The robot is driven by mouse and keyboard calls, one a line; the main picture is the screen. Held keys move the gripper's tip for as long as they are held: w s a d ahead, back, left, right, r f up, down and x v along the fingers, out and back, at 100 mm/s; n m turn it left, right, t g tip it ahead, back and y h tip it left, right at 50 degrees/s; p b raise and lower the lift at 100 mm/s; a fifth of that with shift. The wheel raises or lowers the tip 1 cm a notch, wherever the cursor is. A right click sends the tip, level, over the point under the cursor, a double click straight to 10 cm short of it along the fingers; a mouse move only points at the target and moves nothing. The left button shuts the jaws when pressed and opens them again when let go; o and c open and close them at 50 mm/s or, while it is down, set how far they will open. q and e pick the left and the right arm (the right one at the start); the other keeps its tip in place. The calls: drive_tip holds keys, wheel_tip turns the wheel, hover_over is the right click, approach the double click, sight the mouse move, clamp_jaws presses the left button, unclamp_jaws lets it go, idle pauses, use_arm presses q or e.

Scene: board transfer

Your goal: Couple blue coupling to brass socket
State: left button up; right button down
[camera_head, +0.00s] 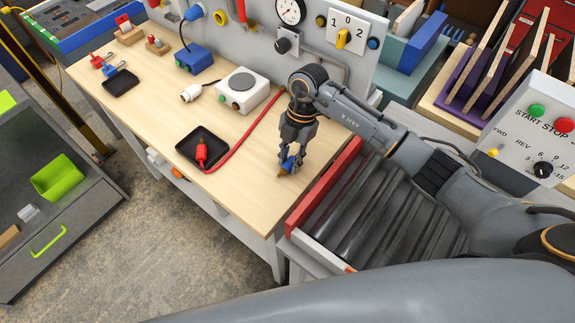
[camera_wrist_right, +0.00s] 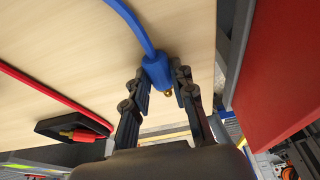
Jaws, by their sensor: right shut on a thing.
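My right gripper (camera_head: 288,165) is shut on the blue coupling (camera_head: 289,161), over the near right corner of the workbench. In the right wrist view the blue coupling (camera_wrist_right: 157,71) sits between the fingertips (camera_wrist_right: 162,80). Its brass tip (camera_wrist_right: 168,92) points toward the wrist, and a blue hose leaves its far end. The hose is not clear in the head view. On the back panel are small yellow-ringed fittings (camera_head: 220,17) and (camera_head: 320,20); I cannot tell which, if either, is the brass socket. My left gripper is not in view.
A red coupling (camera_head: 201,152) with a red hose (camera_head: 243,142) lies on a black tray (camera_head: 182,148). A white box with a round plate (camera_head: 243,90) and a blue box (camera_head: 193,57) stand behind. A red-edged roller conveyor (camera_head: 375,215) adjoins the bench. The front bench top is mostly clear.

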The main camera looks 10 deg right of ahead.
sight(290, 161)
drive_tip(key=shift+r+p, duration=2.55)
drive_tip(key=shift+r, duration=0.5)
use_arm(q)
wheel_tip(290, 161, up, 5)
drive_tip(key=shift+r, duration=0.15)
use_arm(e)
drive_tip(key=shift+w+f, duration=0.1)
